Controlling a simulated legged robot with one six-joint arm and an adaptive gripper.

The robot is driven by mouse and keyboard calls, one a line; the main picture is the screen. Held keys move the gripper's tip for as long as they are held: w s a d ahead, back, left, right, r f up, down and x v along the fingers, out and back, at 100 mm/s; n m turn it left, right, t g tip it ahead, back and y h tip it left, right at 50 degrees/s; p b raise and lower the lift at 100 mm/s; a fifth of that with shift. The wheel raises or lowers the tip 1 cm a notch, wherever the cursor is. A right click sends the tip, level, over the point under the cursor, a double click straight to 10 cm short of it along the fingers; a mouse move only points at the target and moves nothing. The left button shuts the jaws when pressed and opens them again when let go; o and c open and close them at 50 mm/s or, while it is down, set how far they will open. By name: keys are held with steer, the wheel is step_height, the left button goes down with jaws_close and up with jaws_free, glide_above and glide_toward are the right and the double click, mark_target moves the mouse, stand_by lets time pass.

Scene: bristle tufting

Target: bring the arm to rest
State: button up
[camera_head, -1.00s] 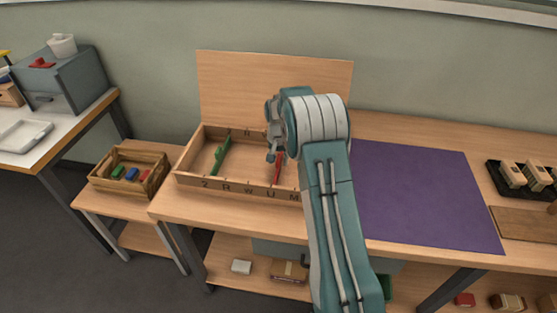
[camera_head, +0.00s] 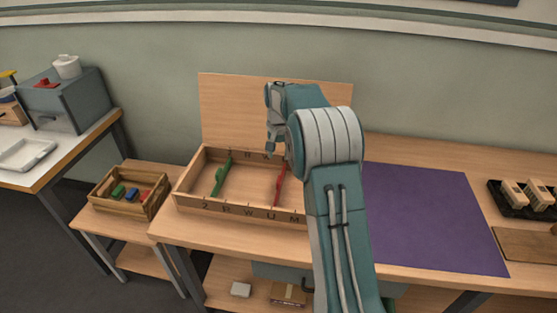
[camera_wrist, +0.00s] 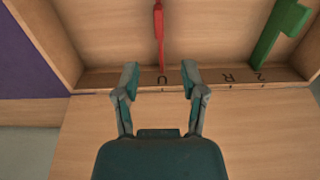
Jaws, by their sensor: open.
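My gripper (camera_head: 272,148) is raised above the back part of the lettered wooden tray (camera_head: 215,207) in the head view. In the wrist view my gripper (camera_wrist: 159,85) has its two fingers spread apart with nothing between them. A red piece (camera_head: 281,185) stands in the tray near its middle; it also shows in the wrist view (camera_wrist: 159,35). A green piece (camera_head: 221,178) stands in the tray's left part and shows at the upper right of the wrist view (camera_wrist: 278,32). My arm covers the right end of the tray.
A purple mat (camera_head: 430,220) lies right of the tray. A black tray (camera_head: 542,211) with brush blocks is at the far right. A wooden crate (camera_head: 103,202) of coloured pieces stands on a low table at left. An upright board (camera_head: 230,110) rises behind the tray.

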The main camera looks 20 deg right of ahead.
stand_by(0.4)
steer(key=s+a+r+n+t, duration=0.1)
steer(key=s+a+r+n, duration=0.1)
steer(key=s+a+r, duration=0.45)
steer(key=s+a+r+n+t, duration=0.1)
steer(key=s+a+r+t, duration=0.15)
steer(key=s+r, duration=0.7)
steer(key=s+a+f+n+t, duration=0.1)
steer(key=s+a+n, duration=0.1)
steer(key=s, duration=0.8)
steer(key=s+a+f+n+t, duration=0.1)
steer(key=s+a, duration=0.2)
steer(key=s, duration=0.7)
steer(key=shift+s+f+n, duration=0.15)
steer(key=shift+f+n, duration=0.2)
steer(key=shift+n, duration=0.05)
